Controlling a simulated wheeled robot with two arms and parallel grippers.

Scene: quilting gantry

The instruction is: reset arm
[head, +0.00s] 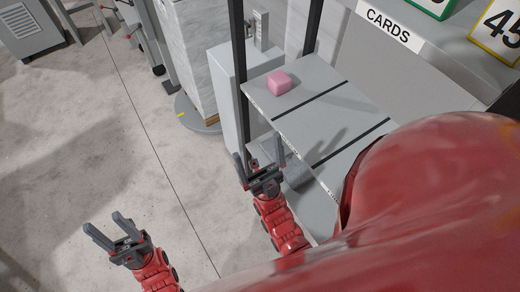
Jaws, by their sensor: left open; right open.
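My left gripper (104,229) is at the lower left, open and empty, with bare concrete floor behind it in the picture. My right gripper (260,160) is near the middle, open, with its fingers pointing up in the picture. It appears beside the left edge of the grey shelf (300,118). I see nothing between its fingers, and I cannot tell whether it touches the shelf. Both arms are red with dark grey jaws. A large red part of my own body hides the lower right, including part of the shelves.
A pink block (279,82) sits on the upper shelf, which has dark dividing strips. A "CARDS" label (390,26) and numbered cards (500,28) are at the upper right. The floor (70,150) at left is clear.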

